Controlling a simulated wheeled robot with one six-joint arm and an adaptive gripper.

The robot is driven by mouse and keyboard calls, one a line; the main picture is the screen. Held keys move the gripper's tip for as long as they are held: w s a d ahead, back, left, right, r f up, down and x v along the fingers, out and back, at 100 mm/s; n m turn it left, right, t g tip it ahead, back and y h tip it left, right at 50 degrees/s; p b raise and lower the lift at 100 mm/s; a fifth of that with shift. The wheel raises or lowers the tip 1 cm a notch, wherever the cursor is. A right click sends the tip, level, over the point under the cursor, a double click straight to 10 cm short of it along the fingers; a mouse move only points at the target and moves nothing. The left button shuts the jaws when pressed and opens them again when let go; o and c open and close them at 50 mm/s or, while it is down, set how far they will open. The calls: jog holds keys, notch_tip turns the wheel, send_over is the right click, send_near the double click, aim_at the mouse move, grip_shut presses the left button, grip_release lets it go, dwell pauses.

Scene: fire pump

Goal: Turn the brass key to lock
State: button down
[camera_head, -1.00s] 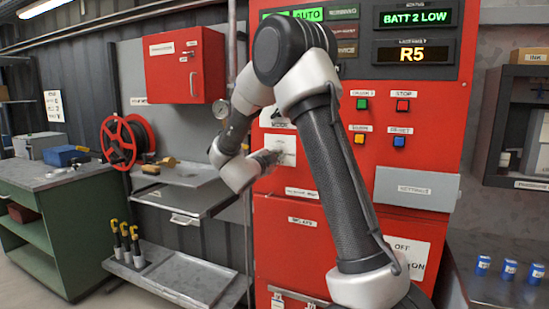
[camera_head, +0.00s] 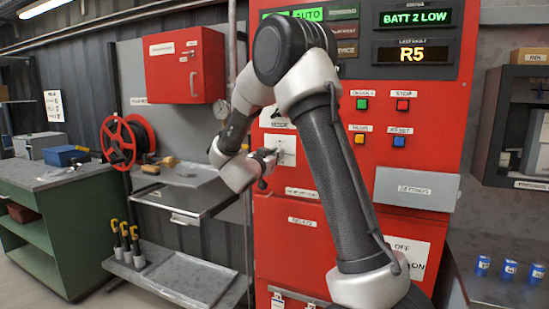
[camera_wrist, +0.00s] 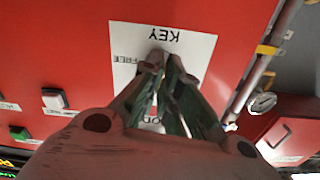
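A white key plate (camera_head: 287,147) is fixed to the red cabinet, and it also shows in the wrist view (camera_wrist: 192,50), upside down. It carries the word KEY, a FREE mark at one side and another word partly covered by my fingers. My gripper (camera_head: 276,153) is at this plate. In the wrist view my gripper (camera_wrist: 166,62) has its fingertips close together over the middle of the plate. The brass key itself is not visible; the fingers cover that spot. I cannot tell whether the fingertips hold it.
Green, red, yellow and blue buttons (camera_head: 381,120) sit right of the plate, with a grey box (camera_head: 416,188) below them. A pipe (camera_wrist: 255,80) and a small red cabinet (camera_head: 187,65) are to the left in the head view. A tray (camera_head: 188,197) stands lower left.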

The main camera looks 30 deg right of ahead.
jog(key=shift+f+n, duration=0.1)
jog(key=shift+n, duration=0.8)
jog(key=c, duration=1.7)
grip_release()
jog(key=shift+o, duration=0.2)
jog(key=v, duration=1.2)
